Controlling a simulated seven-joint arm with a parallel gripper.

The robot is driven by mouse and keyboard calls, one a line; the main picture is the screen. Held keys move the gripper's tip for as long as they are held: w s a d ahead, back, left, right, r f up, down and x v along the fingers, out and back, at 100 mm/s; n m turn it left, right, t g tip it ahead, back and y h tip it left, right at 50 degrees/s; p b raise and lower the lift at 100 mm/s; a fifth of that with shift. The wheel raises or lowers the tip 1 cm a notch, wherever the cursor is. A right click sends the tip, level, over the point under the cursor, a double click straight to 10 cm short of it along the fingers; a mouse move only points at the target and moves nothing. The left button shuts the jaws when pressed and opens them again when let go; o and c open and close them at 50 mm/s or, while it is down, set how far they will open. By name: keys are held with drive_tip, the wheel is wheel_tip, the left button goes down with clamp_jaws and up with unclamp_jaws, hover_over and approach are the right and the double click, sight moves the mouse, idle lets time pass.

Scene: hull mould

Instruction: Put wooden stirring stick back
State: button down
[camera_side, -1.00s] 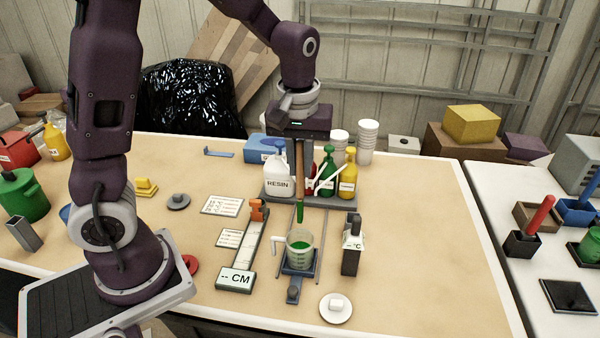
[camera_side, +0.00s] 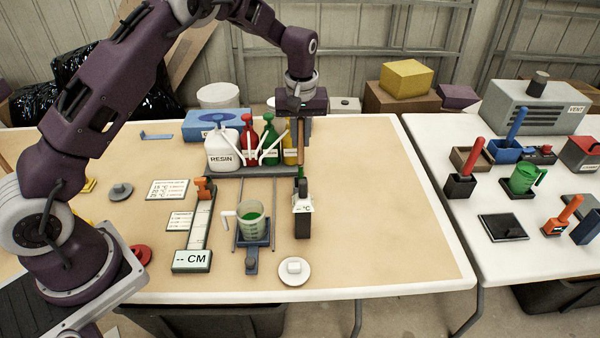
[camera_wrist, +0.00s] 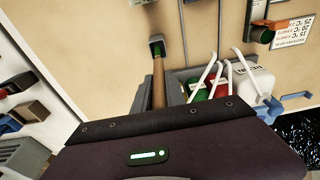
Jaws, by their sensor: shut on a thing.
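My gripper (camera_side: 301,122) is shut on the wooden stirring stick (camera_side: 301,148). The stick hangs upright with its green-coated end down. It also shows in the wrist view (camera_wrist: 158,82). In the side view the green end is just above or behind the top of the black-and-white °C device (camera_side: 303,217); I cannot tell if they touch. The clear measuring cup (camera_side: 251,222) with green liquid stands on a blue stand, left of the stick and apart from it.
The resin jug (camera_side: 222,150) and several pump bottles, including a red one (camera_side: 249,141), stand behind on a grey rack. The CM gauge (camera_side: 192,260) lies at left. A white disc (camera_side: 294,272) lies in front. The table's right part is clear. A white side table holds a green cup (camera_side: 522,178).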

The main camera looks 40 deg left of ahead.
sight(300, 154)
wheel_tip(300, 154, down, 5)
drive_tip(key=shift+f, duration=0.2)
drive_tip(key=shift+f, duration=0.15)
drive_tip(key=c, duration=1.4)
unclamp_jaws()
drive_tip(key=shift+o, duration=0.2)
